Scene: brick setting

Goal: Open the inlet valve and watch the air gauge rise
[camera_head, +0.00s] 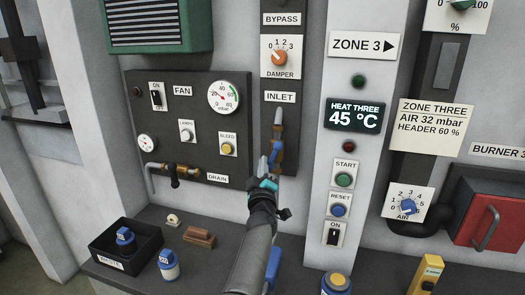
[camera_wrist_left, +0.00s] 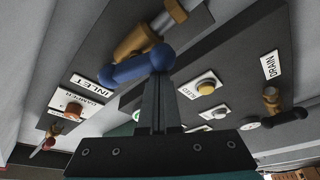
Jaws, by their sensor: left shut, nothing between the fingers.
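The inlet valve (camera_head: 279,128) is a brass fitting on a pipe below the INLET label. Its blue lever handle (camera_head: 275,153) hangs at the lower end, and the left wrist view also shows the handle (camera_wrist_left: 135,68) and brass body (camera_wrist_left: 134,42). My left gripper (camera_head: 266,174) is shut and empty, with its fingertips (camera_wrist_left: 158,80) right at the handle's end; I cannot tell if they touch. The round air gauge (camera_head: 223,96), marked mbar, is on the dark panel; its needle is too small to read surely. The zone three sign (camera_head: 432,128) says AIR 32 mbar. My right gripper is out of view.
The dark panel (camera_head: 205,135) has a fan switch, lamps and bleed buttons and a drain valve (camera_head: 174,171). The damper knob (camera_head: 279,58) is above the inlet. A shelf below holds a black bin (camera_head: 108,262) and a blue-capped jar (camera_head: 168,265).

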